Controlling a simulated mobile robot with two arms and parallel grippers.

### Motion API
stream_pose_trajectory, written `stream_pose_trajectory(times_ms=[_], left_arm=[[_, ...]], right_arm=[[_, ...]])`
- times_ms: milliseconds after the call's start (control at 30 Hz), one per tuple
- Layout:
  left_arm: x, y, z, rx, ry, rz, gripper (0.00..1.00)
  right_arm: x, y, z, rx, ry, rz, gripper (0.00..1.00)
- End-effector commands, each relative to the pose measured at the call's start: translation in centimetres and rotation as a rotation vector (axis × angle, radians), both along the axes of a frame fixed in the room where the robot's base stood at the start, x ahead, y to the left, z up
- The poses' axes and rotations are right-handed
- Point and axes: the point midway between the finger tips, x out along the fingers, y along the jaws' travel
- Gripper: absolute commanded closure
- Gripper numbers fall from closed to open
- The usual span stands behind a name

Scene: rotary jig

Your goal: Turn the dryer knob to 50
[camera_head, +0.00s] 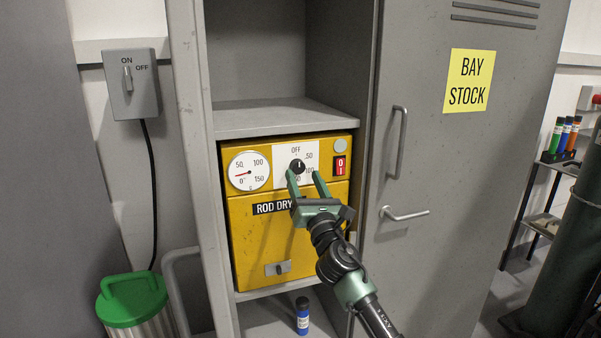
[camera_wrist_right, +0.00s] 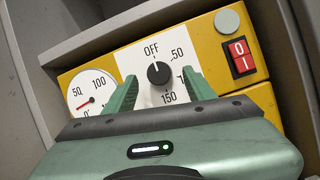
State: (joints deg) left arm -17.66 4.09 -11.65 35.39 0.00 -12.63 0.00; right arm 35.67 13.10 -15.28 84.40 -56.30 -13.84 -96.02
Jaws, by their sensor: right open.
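The black dryer knob (camera_head: 297,165) sits on a white dial plate marked OFF, 50, 100 and 150, on the yellow rod dryer (camera_head: 240,215). In the right wrist view the knob (camera_wrist_right: 159,73) shows its white mark pointing up, close to OFF. My right gripper (camera_head: 305,178) is open just in front of the dial. Its fingers stand to the left and right of the knob, and I cannot tell whether they touch it. The fingers hide part of the lower numbers. My left gripper is not in view.
A round gauge (camera_head: 249,170) is left of the dial and a red switch (camera_head: 340,166) is right of it. The dryer stands in a grey locker beside a closed door (camera_head: 440,200) with handles. A blue bottle (camera_head: 302,318) stands below the dryer.

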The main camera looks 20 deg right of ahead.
Motion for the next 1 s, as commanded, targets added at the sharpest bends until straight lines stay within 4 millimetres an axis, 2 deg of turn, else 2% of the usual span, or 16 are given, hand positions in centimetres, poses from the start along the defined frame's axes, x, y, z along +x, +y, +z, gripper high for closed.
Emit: stream_pose_trajectory(times_ms=[200, 500, 700, 1000], left_arm=[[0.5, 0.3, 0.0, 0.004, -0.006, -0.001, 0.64], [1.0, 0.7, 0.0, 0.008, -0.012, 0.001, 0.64], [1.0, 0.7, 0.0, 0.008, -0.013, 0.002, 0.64], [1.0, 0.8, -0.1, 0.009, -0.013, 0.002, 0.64]], right_arm=[[2.0, 0.0, 0.8, 0.001, 0.001, 0.000, 0.45], [2.2, 0.0, 0.8, 0.002, 0.001, 0.000, 0.45], [2.2, 0.0, 0.8, 0.002, 0.001, 0.000, 1.00], [2.2, 0.1, 0.8, 0.030, 0.002, 0.002, 1.00]])
